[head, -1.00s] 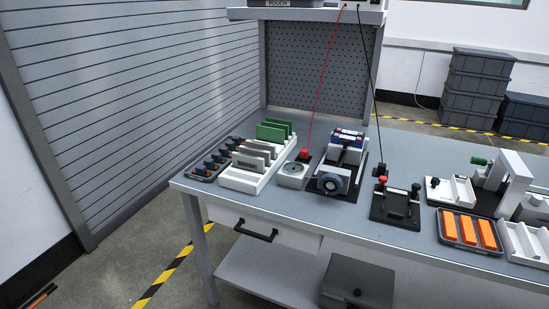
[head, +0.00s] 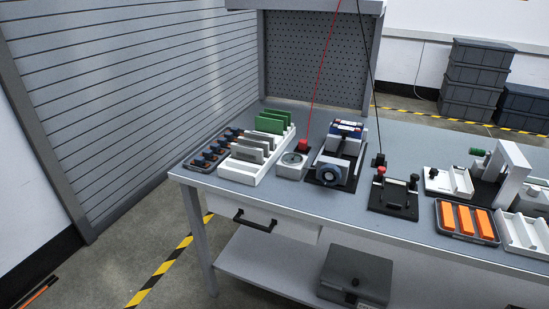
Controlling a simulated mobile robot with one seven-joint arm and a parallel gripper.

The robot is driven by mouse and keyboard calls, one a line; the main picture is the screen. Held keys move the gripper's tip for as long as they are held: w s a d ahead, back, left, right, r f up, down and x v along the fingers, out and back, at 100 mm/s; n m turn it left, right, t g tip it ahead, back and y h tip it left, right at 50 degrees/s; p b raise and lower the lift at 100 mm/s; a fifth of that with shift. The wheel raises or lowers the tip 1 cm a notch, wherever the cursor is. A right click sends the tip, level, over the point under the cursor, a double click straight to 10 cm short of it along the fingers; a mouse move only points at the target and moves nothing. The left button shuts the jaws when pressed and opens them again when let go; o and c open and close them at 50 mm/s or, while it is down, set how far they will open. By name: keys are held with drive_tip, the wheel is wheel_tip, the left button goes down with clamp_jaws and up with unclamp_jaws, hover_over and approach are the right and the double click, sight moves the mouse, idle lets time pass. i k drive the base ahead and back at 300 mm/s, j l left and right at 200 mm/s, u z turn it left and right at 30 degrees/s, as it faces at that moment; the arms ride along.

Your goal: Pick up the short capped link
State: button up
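I cannot single out the short capped link for certain at this size. A dark tray (head: 222,166) at the left end of the bench holds several small dark pieces with orange parts. A black base (head: 392,205) near the middle of the bench carries a red-topped post (head: 380,172) and a black-topped post (head: 413,181), with a small piece between them too small to make out. My gripper is not in view.
The grey bench (head: 300,205) also holds a white rack (head: 243,172) with green and grey plates, a dial device (head: 292,165), a clamp-like fixture (head: 330,172) and an orange-bar tray (head: 468,236). Red and black cables hang above.

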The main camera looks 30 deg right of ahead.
sight(198, 161)
drive_tip(key=i+l+z, duration=0.1)
drive_tip(key=z, duration=0.3)
drive_tip(key=i+l+z, duration=0.1)
drive_tip(key=z, duration=0.25)
drive_tip(key=i+l+z, duration=0.15)
drive_tip(key=z, duration=0.25)
